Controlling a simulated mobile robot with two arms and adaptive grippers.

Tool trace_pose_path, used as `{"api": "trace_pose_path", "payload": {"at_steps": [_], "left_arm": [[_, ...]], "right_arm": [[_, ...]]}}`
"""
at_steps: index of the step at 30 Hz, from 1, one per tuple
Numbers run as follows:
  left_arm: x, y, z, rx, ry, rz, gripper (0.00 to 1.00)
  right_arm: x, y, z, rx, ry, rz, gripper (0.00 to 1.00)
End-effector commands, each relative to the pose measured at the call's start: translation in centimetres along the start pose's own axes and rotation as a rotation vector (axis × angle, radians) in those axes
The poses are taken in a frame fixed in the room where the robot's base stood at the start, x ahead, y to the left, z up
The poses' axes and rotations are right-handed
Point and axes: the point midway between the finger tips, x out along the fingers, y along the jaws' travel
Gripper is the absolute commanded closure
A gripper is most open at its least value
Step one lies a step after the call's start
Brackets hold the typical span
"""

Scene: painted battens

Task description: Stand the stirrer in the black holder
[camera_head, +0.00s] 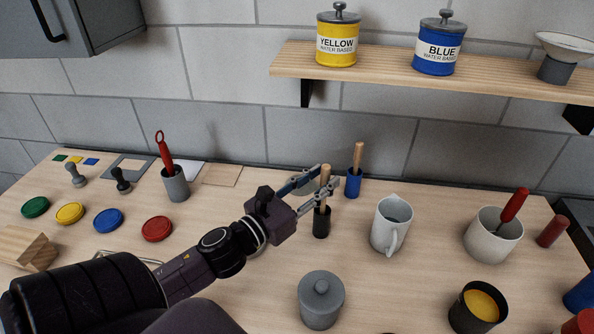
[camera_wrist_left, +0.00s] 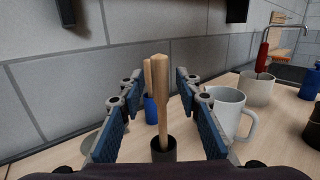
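A light wooden stirrer (camera_head: 325,186) stands nearly upright in the small black holder (camera_head: 321,222). It leans slightly. In the left wrist view the stirrer (camera_wrist_left: 162,100) rises between my two fingers from the dark holder (camera_wrist_left: 164,151). My left gripper (camera_head: 324,181) is open around the stirrer's upper part, with a finger on each side and a visible gap to each in the left wrist view (camera_wrist_left: 160,82). The stirrer's lower end is hidden inside the holder. My right gripper is not in view.
A blue holder (camera_head: 353,187) with another wooden stick stands just behind. A white jug (camera_head: 392,226) and a white pot (camera_head: 492,240) with a red-handled tool stand to the right. A grey lidded jar (camera_head: 321,302) is in front. The shelf (camera_head: 390,72) hangs above.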

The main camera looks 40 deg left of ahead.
Motion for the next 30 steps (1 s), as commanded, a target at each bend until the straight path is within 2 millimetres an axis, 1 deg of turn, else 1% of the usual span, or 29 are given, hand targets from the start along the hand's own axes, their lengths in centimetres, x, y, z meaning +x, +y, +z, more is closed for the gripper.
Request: {"api": "trace_pose_path", "payload": {"at_steps": [1, 12, 18, 23, 30], "left_arm": [[-0.9, -0.1, -0.4, 0.0, 0.003, 0.0, 0.69], [-6.9, 0.0, -0.4, -0.001, 0.002, 0.002, 0.69], [-9.5, 0.1, -0.3, -0.001, 0.001, 0.002, 0.69], [-10.4, 0.0, -0.1, 0.0, 0.0, 0.001, 0.69], [-10.6, 0.0, 0.1, 0.002, 0.0, 0.0, 0.69]], "right_arm": [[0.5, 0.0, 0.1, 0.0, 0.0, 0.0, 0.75], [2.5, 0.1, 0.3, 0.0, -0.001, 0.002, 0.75], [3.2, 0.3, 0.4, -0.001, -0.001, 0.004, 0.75], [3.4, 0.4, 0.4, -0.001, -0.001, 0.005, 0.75], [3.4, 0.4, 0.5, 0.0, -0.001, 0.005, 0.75]]}}
